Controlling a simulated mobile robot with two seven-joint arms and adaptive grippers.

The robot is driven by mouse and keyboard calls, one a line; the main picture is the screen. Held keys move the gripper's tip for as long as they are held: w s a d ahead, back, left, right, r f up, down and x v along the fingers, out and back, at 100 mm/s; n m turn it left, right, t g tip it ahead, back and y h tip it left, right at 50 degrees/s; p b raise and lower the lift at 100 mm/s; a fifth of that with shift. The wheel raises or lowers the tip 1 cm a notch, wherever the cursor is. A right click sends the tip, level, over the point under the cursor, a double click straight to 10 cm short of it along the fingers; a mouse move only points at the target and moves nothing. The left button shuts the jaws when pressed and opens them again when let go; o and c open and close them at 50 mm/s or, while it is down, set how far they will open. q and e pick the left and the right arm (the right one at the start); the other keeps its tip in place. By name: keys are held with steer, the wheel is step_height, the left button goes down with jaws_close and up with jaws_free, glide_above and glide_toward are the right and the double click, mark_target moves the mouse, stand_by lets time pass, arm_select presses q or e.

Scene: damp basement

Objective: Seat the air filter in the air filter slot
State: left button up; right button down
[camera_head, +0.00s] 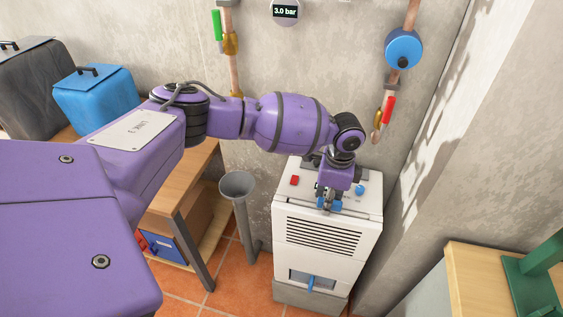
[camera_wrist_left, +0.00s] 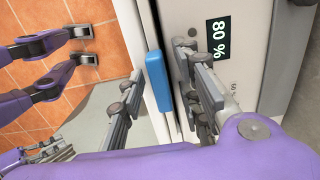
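The white machine (camera_head: 320,238) stands against the wall. My left gripper (camera_head: 328,198) points down over its top front edge. In the left wrist view a blue tab (camera_wrist_left: 163,92) lies between the left gripper's fingers (camera_wrist_left: 160,100), along a white edge beside a dark gap. The fingers look apart, with space beside the tab. I take the tab for the air filter's handle; the filter body and slot are not clearly visible, so I cannot tell how it sits. What looks like my right gripper (camera_wrist_left: 84,46) shows over the floor, fingers apart; the head view does not show it.
The machine's top has a red button (camera_head: 294,180), a blue knob (camera_head: 360,189) and a display (camera_wrist_left: 217,39) reading 80 %. A grey funnel pipe (camera_head: 238,190) stands to its left. A wooden bench (camera_head: 170,198) is further left, another table (camera_head: 475,280) at right.

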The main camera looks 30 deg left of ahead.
arm_select(q)
step_height(320, 180, up, 13)
steer(key=shift+w+d+r+p, duration=0.15)
steer(key=shift+d+p, duration=0.1)
steer(key=shift+p, duration=0.05)
steer(key=s+d+f+n+t+h, duration=0.1)
steer(key=s+d+f+n+h, duration=0.1)
steer(key=s+d+f, duration=0.5)
steer(key=s+d+f+n+t+h, duration=0.2)
steer(key=s+d+f+h, duration=0.15)
steer(key=f, duration=0.65)
steer(key=s+d+f+n+t+h, duration=0.1)
steer(key=s+d+f+n+h, duration=0.1)
steer(key=s+d+f, duration=0.5)
steer(key=s+a+f+n+t+y, duration=0.2)
steer(key=s+a+f+n+y, duration=0.1)
steer(key=s+a, duration=0.6)
steer(key=s+a+f+n+t+y, duration=0.2)
steer(key=s+a+f+n+y, duration=0.1)
steer(key=s+a, duration=0.6)
steer(key=a+n+y, duration=0.1)
steer(key=a+n, duration=0.1)
steer(key=a, duration=0.1)
steer(key=shift+s+a+t, duration=0.15)
steer(key=shift+s+t, duration=0.15)
steer(key=shift+s, duration=0.05)
